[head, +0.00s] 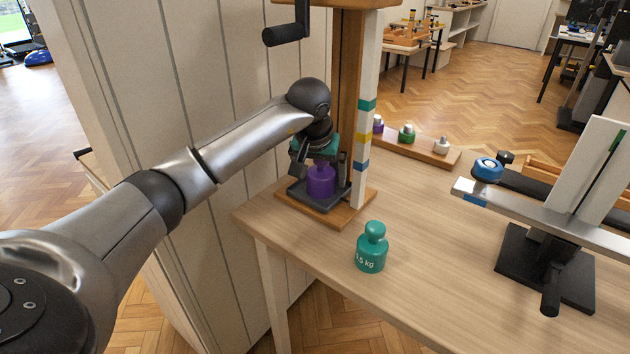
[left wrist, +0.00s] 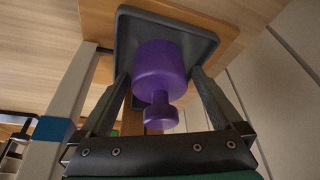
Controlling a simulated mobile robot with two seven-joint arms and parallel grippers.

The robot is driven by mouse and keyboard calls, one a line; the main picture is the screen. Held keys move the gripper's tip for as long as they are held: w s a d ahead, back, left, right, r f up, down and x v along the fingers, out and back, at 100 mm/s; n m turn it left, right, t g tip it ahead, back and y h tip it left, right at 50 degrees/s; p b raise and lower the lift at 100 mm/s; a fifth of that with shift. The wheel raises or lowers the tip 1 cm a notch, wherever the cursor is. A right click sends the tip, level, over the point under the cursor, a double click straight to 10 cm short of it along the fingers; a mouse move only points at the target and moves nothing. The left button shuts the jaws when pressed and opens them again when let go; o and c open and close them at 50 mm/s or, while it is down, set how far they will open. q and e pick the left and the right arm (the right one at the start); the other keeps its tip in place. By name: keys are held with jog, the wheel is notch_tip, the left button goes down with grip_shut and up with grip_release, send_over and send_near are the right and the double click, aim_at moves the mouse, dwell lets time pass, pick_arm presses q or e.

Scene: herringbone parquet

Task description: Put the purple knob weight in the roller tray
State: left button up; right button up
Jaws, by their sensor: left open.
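The purple knob weight (head: 320,182) stands upright on a dark square tray (head: 303,200) at the foot of a wooden post with a crank. My left gripper (head: 320,170) is above it, open, with one finger on either side of the weight. In the left wrist view the purple weight (left wrist: 160,68) sits between the spread fingers (left wrist: 161,78), its knob toward the camera, on the dark tray (left wrist: 204,40). Gaps show beside the knob; contact at the body is unclear. I cannot tell which tray is the roller tray. My right gripper is not in view.
A teal knob weight (head: 371,250) stands in front of the post. A wooden board (head: 419,149) with small purple, green and white weights lies behind. A balance-like device (head: 535,200) with a dark base stands right. The table's middle (head: 440,210) is clear.

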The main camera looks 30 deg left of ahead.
aim_at(318, 176)
pick_arm(q)
jog(key=p+v, duration=0.2)
jog(key=v, duration=0.3)
jog(key=shift+r, duration=0.25)
jog(key=s+d+p, duration=0.2)
jog(key=s+d, duration=0.1)
jog(key=s, duration=0.8)
jog(key=shift+s+d+f, duration=0.2)
jog(key=shift+s+d, duration=0.05)
jog(key=shift+d, duration=0.1)
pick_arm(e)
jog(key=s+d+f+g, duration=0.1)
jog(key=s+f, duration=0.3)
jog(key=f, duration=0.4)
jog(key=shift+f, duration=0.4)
